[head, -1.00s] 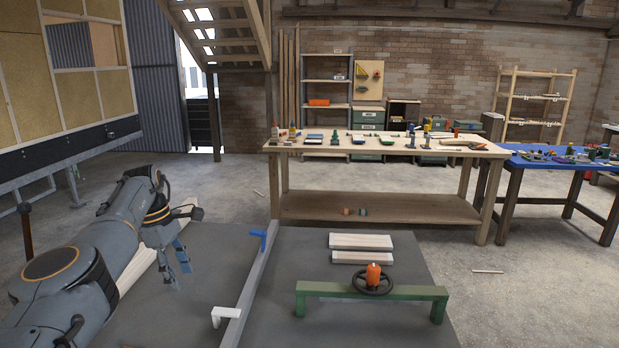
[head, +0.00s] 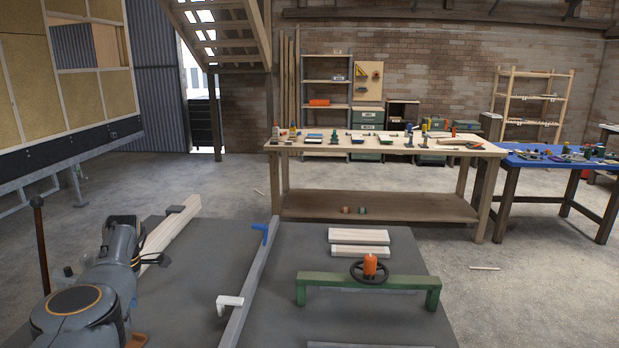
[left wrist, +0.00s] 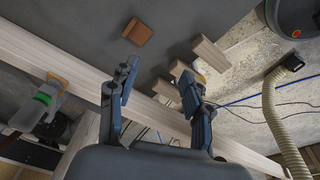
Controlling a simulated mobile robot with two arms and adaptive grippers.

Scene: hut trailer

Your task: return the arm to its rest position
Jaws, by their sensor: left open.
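My left arm (head: 105,280) is folded low at the left of the head view, over the near-left part of the dark platform. The left gripper (head: 158,260) shows only in part there, beside the pale timber beam. In the left wrist view its two dark fingers (left wrist: 160,74) are spread apart with nothing between them. The long pale beam (left wrist: 75,78) passes behind the fingers. I do not see my right gripper.
The dark platform (head: 195,260) carries a grey rail, a green bar (head: 330,279) with a black handwheel, and short pale boards (head: 358,237). A wooden workbench (head: 380,205) stands beyond. A ribbed hose (left wrist: 275,120) and an orange-brown block (left wrist: 138,32) show in the left wrist view.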

